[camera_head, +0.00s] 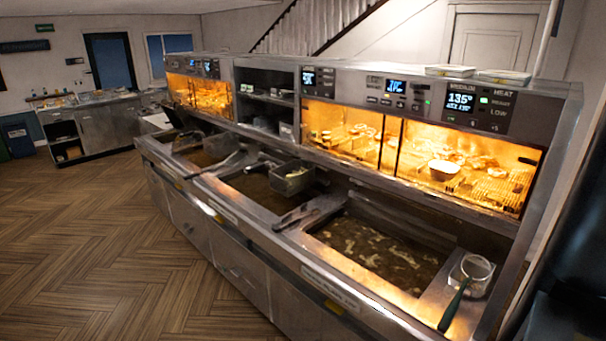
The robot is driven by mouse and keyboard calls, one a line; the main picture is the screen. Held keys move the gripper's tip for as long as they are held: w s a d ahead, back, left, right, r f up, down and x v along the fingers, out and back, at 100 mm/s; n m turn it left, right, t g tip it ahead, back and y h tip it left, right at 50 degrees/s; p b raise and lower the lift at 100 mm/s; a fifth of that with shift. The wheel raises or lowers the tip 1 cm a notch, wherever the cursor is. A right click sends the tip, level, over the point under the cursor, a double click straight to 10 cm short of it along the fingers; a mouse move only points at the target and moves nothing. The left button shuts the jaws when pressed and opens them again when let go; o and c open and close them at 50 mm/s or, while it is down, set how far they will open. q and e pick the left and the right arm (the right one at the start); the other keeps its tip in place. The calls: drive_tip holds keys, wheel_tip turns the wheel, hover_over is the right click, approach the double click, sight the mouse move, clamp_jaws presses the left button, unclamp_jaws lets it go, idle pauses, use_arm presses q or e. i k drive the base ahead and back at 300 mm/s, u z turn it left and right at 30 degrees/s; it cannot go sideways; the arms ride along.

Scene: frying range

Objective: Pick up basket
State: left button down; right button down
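A small metal fry basket (300,184) sits over the middle fryer vat (262,193), near its back right side. Something pale lies inside it. A dark handle-like part reaches from it toward the left. A round-rimmed strainer or cup (477,287) stands at the right end of the counter, with a long dark green handle (455,305) pointing to the front. I cannot tell whether the task means this or the basket over the middle vat. Neither of my grippers shows in the head view.
The front right vat (375,255) holds dark oil with pale bits floating. Lit warming cabinets (440,170) rise behind the vats. A dark bar-like object (310,212) lies between the middle and right vats. The wooden floor (110,250) at left is clear.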

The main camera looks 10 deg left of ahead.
sight(281, 174)
drive_tip(key=u, duration=0.4)
drive_tip(key=k, duration=0.45)
drive_tip(key=u, duration=1.25)
drive_tip(key=i, duration=0.6)
drive_tip(key=u, duration=0.35)
drive_tip(key=i, duration=3.6)
drive_tip(key=z, duration=1.1)
drive_tip(key=i, duration=0.85)
drive_tip(key=z, duration=1.4)
drive_tip(key=i, duration=0.4)
drive_tip(key=z, duration=0.7)
drive_tip(key=k, duration=0.1)
drive_tip(key=u, duration=0.4)
